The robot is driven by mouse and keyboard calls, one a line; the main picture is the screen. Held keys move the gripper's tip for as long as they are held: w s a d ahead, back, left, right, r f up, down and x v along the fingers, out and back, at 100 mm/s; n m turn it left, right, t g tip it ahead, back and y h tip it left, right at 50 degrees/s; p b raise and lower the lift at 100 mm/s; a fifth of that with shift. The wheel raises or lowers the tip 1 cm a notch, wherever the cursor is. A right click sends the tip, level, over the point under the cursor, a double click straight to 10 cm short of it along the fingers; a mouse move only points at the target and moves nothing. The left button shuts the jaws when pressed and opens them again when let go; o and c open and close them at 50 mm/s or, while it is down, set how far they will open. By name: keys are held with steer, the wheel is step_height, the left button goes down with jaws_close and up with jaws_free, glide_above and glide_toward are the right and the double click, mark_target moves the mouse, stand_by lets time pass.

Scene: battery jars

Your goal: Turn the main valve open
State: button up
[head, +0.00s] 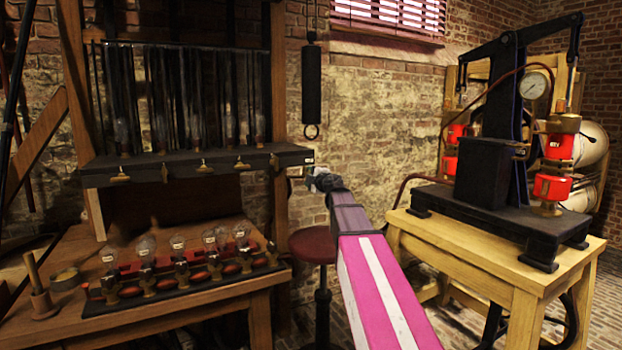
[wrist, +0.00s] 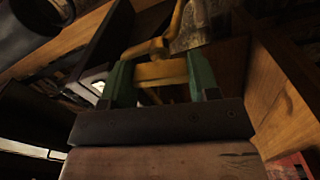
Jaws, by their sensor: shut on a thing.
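In the wrist view, my gripper (wrist: 160,80) has its two green fingers closed on a brass handle (wrist: 160,71), which lies crosswise between them. A bent brass stem rises from the handle. I take this to be the main valve's handle; no readable label confirms it. In the head view, my gripper (head: 318,180) is at the right end of the dark shelf (head: 200,160), just below its edge. My pink and white arm reaches up to it from below. The gripped handle is mostly hidden there.
Small brass fittings (head: 203,167) hang along the shelf's front. Several glass bulbs (head: 178,244) stand on the wooden bench (head: 180,305) below. A round red stool (head: 314,245) is behind my arm. A black press (head: 485,165) with a gauge (head: 536,86) stands on a table at right.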

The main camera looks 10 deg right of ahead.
steer(key=shift+n, duration=1.1)
steer(key=o, duration=0.9)
steer(key=shift+s, duration=0.1)
